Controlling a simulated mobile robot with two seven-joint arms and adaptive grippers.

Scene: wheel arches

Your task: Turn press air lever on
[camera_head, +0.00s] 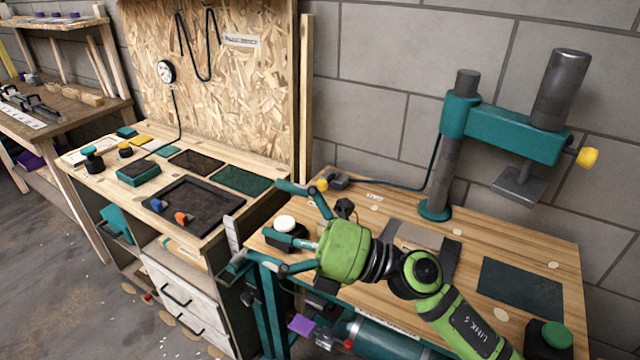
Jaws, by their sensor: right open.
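The press (515,130) has a teal arm on a grey column and stands at the back of the right wooden bench. A small grey fitting with a yellow knob (322,184) sits at the bench's back left, and a black hose runs from it to the column. Below the bench's front edge, a purple lever-like piece (301,325) sits by a teal cylinder (380,340). I cannot tell for sure which is the air lever. My right gripper (278,230) is open, its teal fingers pointing left over the bench's left end, apart from both pieces. My left gripper is out of view.
A black box with a white button (285,224) lies among my right fingers in the picture. A black box with a green button (553,338) stands at front right. A dark mat (522,289) lies on the bench. A workbench with trays (195,205) stands left.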

